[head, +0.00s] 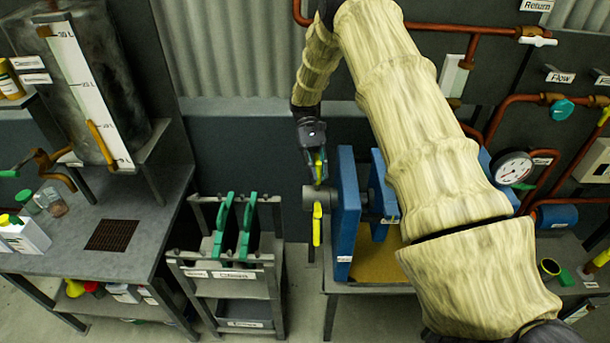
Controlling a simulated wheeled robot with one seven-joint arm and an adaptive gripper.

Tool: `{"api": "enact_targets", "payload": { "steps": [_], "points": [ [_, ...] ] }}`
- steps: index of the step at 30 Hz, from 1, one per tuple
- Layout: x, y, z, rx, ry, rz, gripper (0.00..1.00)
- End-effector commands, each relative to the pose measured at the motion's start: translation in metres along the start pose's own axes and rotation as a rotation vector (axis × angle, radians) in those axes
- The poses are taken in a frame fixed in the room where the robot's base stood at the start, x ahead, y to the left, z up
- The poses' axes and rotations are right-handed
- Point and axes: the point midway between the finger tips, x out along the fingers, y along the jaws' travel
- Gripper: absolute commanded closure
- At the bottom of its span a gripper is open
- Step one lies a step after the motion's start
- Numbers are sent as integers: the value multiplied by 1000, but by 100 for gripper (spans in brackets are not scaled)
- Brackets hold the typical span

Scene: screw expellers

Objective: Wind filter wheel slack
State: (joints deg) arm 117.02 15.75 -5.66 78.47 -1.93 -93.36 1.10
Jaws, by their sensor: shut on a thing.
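The filter wheel shows as a yellow piece (317,225) beside a grey hub at the left end of the blue filter press (346,215). I see it nearly edge-on. More yellow shows above the hub, between the fingers of my gripper (318,170). My gripper is black, reaches down from above and is shut on this upper yellow part. The fingertips are small and partly cover what they hold. The screw shaft behind the wheel is mostly hidden, and my pale-sleeved arm covers the right part of the press.
A grey bench (90,240) with a tank, bottles and a brown grate is farther left. Copper pipes, a gauge (514,168) and valves are at right. Floor between rack and press is clear.

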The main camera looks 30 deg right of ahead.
Motion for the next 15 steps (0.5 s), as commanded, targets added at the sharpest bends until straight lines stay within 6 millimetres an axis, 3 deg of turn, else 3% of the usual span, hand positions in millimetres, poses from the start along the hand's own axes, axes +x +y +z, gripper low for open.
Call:
{"api": "enact_targets", "payload": {
  "steps": [6,15],
  "points": [
    [-2,10,0,4,-14,-14,100],
    [-3,11,0,4,-14,-14,100]
  ]
}}
